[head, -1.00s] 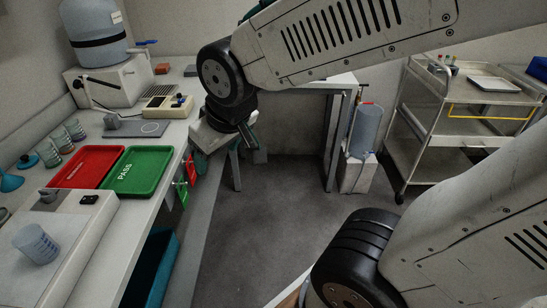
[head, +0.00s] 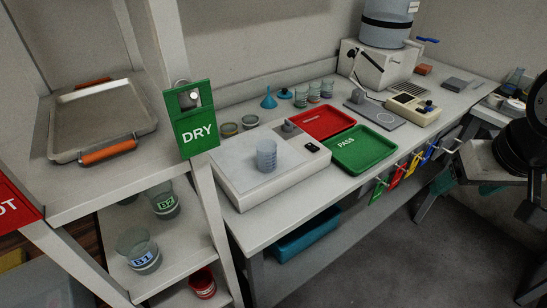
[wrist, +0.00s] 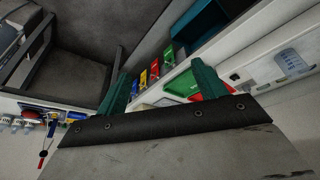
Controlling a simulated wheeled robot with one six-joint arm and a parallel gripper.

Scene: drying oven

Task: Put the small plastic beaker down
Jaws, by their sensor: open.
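The small plastic beaker (head: 267,155), translucent pale blue with marks on its side, stands upright on the flat top of the white bench instrument (head: 240,178) in the head view. It also shows at the right of the wrist view (wrist: 291,62). My gripper (wrist: 162,88) is open in the wrist view, its two green fingers apart with nothing held between them. In the head view my arm's end is at the right edge, partly cut off, over the floor beside the bench and well away from the beaker.
The red tray (head: 322,121) and green PASS tray (head: 361,149) lie right of the instrument. Left is a shelf unit with a metal tray (head: 103,118), a DRY sign (head: 196,120) and beakers B1 (head: 138,249) and B2 (head: 163,200). Floor is free in front.

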